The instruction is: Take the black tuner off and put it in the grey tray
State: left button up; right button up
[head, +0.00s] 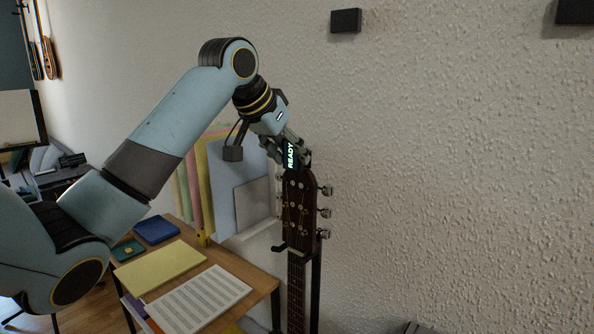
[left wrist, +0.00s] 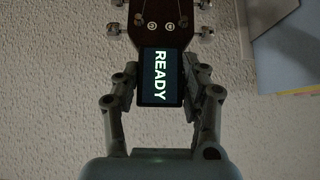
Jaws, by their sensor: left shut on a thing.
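The black tuner (head: 291,156) sits at the top end of the guitar headstock (head: 298,205), its lit screen reading READY. In the left wrist view the tuner (left wrist: 160,77) is between the two fingers of my left gripper (left wrist: 160,88), against the end of the headstock (left wrist: 162,20). My left gripper (head: 288,148) is shut on the tuner. The tuner's clamp is hidden, so I cannot tell how it grips the headstock. The guitar stands upright in a holder by the wall. No grey tray can be made out for certain. My right gripper is not in view.
A wooden table (head: 262,284) stands left of the guitar. It bears a yellow folder (head: 160,266), a sheet of staves (head: 198,300), a blue tray (head: 156,229) and a small green item (head: 128,250).

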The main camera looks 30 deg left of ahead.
pick_arm(q)
jog(key=shift+r, duration=2.7)
jog(key=shift+f, duration=0.1)
